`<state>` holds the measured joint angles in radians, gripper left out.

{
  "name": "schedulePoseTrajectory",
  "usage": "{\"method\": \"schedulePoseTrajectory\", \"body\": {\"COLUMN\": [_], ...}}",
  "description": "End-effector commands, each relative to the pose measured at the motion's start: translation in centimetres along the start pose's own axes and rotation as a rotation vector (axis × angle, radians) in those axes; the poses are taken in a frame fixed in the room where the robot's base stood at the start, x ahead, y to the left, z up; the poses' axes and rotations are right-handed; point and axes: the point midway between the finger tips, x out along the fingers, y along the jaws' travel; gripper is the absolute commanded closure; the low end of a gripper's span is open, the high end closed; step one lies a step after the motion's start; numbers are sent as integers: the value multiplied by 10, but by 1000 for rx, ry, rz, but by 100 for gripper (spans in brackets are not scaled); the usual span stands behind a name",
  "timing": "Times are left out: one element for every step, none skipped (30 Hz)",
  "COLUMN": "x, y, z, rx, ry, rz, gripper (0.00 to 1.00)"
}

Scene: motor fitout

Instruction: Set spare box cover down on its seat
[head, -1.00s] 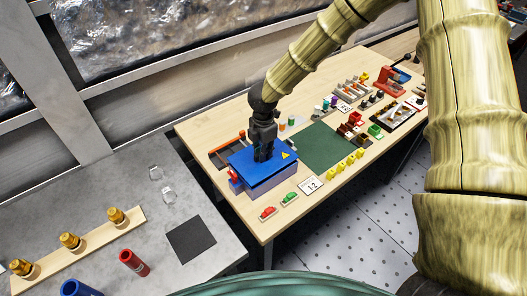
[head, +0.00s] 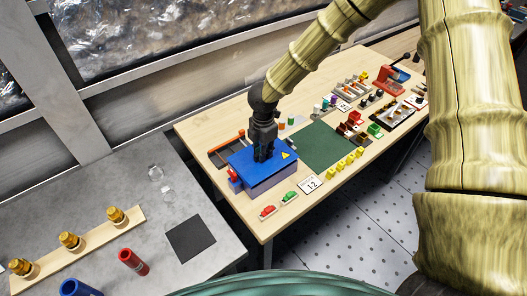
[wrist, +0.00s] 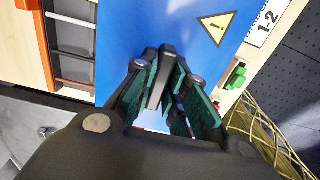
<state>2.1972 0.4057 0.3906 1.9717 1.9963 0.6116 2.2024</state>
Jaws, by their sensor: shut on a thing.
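The spare box cover (head: 278,163) is a flat blue plate with a yellow warning triangle. It lies level over a blue-grey box (head: 272,185) on the wooden table. Whether it rests fully on the box rim or stands slightly off it, I cannot tell. My gripper (head: 262,157) points down onto the middle of the cover and is shut on its handle. In the wrist view the cover (wrist: 180,35) fills the space beyond the fingers (wrist: 160,95), with a grey bar between them. The box's inside is hidden under the cover.
A red part (head: 239,174) sits at the box's left end. Red and green pieces (head: 290,197) and a 1-2 label (head: 311,186) lie in front. A green mat (head: 322,147) is to the right, with yellow pieces (head: 345,163) along it. A slotted tray (head: 225,151) lies behind.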

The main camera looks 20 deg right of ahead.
Motion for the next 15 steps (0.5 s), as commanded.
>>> {"method": "schedulePoseTrajectory", "body": {"x": [-1, -1, 0, 0, 0, 0, 0, 0, 0, 0, 0, 1, 1, 2, 3], "y": [1, 1, 1, 1, 1, 1, 1, 1, 1, 1, 1, 1, 1, 1, 1], "z": [0, 0, 0, 0, 0, 0, 0, 0, 0, 0, 0, 0, 0, 0, 0], "rx": [0, 0, 0, 0, 0, 0, 0, 0, 0, 0, 0, 0, 0, 0, 0], "ry": [0, 0, 0, 0, 0, 0, 0, 0, 0, 0, 0, 0, 0, 0, 0], "rz": [1, 1, 1, 1, 1, 1, 1, 1, 1, 1, 1, 1, 1, 1, 1], "gripper": [100, 100, 100, 100, 100, 100, 100, 100, 100, 100, 100, 100, 100, 100, 100]}}
